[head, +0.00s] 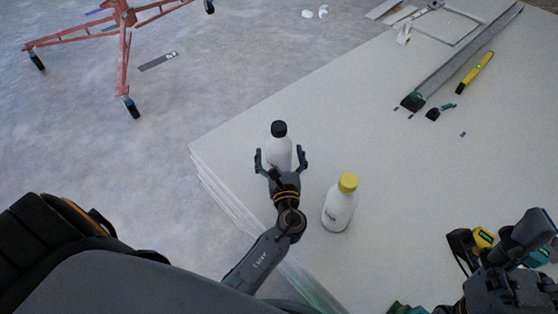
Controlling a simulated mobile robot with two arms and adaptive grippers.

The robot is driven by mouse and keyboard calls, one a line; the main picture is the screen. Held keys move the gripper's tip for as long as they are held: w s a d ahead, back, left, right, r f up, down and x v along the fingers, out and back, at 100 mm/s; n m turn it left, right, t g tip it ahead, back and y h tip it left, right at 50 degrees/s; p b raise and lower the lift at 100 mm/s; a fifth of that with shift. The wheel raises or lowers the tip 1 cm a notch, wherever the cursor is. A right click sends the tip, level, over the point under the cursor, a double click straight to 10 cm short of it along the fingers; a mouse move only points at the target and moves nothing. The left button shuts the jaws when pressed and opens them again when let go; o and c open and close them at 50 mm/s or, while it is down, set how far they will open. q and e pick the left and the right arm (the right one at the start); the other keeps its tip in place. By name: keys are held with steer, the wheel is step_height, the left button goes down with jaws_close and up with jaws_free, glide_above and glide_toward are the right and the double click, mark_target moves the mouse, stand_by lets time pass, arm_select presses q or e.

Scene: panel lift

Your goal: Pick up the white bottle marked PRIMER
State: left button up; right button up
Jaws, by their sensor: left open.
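A white bottle with a black cap (279,150) stands upright near the panel stack's left edge. My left gripper (281,160) is open, with one finger on each side of this bottle; I cannot tell whether they touch it. The gripper hides its lower part and any marking there. A second white bottle with a yellow cap (339,208) stands upright just to the right of my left gripper. It bears a small dark marking, too small to read. I cannot tell which bottle is marked PRIMER. My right gripper (476,246) is at the lower right, its jaws unclear.
The bottles stand on a stack of pale panels (400,150). A long metal rail (460,58), a yellow level (475,72) and small tools lie at the upper right. A yellow and black item (484,237) is by my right gripper. A red wheeled stand (123,50) is on the floor.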

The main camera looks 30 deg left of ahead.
arm_select(q)
steer(key=shift+w+a, duration=0.15)
steer(key=shift+w, duration=0.1)
steer(key=c, duration=1.7)
steer(key=shift+r, duration=0.1)
